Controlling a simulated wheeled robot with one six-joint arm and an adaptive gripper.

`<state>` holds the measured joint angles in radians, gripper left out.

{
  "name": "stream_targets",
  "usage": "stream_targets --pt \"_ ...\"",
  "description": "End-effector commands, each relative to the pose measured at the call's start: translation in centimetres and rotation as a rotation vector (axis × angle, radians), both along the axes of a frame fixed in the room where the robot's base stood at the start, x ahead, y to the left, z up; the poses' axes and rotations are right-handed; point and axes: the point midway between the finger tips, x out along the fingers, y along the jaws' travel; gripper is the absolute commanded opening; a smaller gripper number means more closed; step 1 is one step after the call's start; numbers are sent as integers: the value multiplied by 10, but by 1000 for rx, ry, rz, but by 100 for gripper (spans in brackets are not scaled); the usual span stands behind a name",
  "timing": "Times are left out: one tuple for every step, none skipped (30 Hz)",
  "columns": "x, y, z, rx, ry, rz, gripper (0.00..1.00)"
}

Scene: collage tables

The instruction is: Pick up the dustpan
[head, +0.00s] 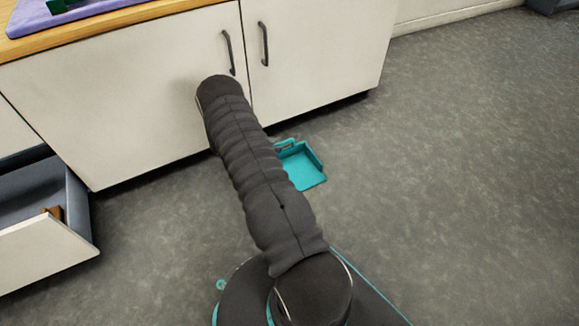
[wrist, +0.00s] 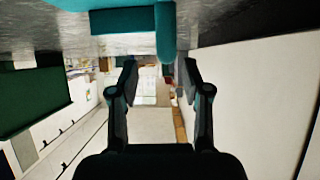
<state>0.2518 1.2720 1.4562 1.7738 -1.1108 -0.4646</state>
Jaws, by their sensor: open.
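The teal dustpan (head: 304,168) lies on the grey floor in front of the white cabinet, partly hidden behind my arm in the head view. In the wrist view, the dustpan (wrist: 122,20) shows at the top edge, cut off by the frame. Its rounded handle part (wrist: 166,38) points down the picture toward the space between my fingertips. My gripper (wrist: 159,72) is open, with its two fingers apart and nothing held between them. The handle part appears just beyond the tips, nearer the right finger; I cannot tell whether they touch. The head view does not show my gripper.
The white cabinet (head: 310,50) with two dark handles stands close behind the dustpan. An open drawer (head: 40,250) at the left holds a small brown thing. A purple mat (head: 90,12) lies on the wooden counter. The floor (head: 470,170) to the right is clear.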

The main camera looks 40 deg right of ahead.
Motion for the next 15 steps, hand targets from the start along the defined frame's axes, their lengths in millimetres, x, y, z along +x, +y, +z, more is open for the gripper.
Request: stream_targets --pt "0 -2 -1 0 0 0 48" --pt "0 -2 -2 0 0 0 48" --pt "0 -4 -3 0 0 0 48" --pt "0 -5 -4 0 0 0 48" --pt "0 -7 -6 0 0 0 48" --pt "0 -10 -9 0 1 0 48" --pt "-1 -13 -11 0 1 0 48" --pt "-1 -16 -14 0 1 0 48" --pt "0 -21 -17 0 0 -1 48" --pt "0 -25 -20 0 1 -2 48" --pt "0 -28 -22 1 1 -2 48" --pt "-2 -33 -25 1 2 -1 48" --pt "-2 -37 -26 1 1 0 48" --pt "-3 -40 -28 1 1 0 48" --pt "-3 -43 -29 0 0 0 48"
